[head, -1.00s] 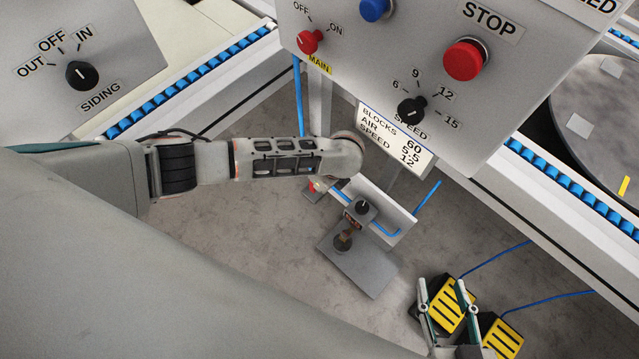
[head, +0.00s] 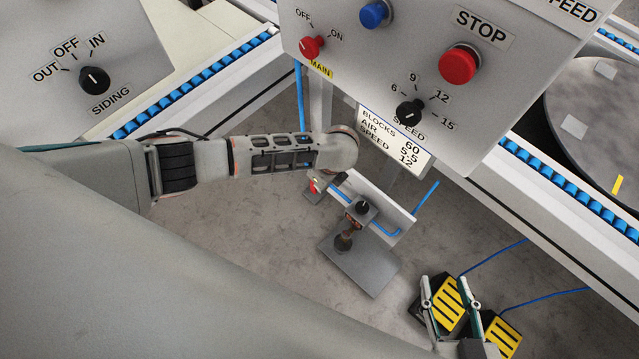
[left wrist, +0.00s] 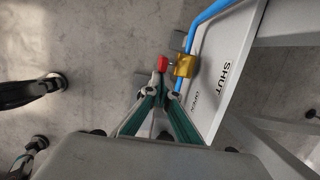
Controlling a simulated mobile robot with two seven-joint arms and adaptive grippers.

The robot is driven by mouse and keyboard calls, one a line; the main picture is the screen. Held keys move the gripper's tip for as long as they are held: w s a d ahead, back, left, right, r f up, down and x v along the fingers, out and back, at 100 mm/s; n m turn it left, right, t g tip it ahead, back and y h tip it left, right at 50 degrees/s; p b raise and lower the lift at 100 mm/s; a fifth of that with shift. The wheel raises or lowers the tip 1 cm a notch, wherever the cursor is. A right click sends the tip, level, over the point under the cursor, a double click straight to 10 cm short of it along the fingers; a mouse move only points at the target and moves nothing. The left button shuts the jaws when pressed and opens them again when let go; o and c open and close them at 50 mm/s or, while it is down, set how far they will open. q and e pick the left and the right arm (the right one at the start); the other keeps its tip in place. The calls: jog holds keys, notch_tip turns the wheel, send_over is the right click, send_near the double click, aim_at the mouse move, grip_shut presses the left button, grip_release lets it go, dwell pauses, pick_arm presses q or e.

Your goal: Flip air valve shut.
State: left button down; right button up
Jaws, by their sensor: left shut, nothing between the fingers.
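The air valve has a brass body (left wrist: 185,66) and a red handle (left wrist: 162,63), both on the edge of a white plate (left wrist: 222,55). The plate reads SHUT, with a second fainter label below. In the head view the red handle (head: 315,185) shows just below my left arm's end. My left gripper (left wrist: 161,93) is shut and empty, its tips just short of the red handle; I cannot tell whether they touch. The head view mostly hides this gripper behind my arm. My right gripper (head: 443,284) is open and empty, over a yellow-black pedal (head: 449,306).
A control panel (head: 400,50) with a red STOP button (head: 459,64) and knobs overhangs the valve. A SIDING panel (head: 60,110) stands left. Beside the valve is a black regulator knob (head: 362,207) above a grey base plate (head: 365,268). Blue hoses run nearby.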

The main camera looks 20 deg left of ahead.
jog(key=shift+w+r, duration=0.15)
jog(key=shift+r, duration=0.4)
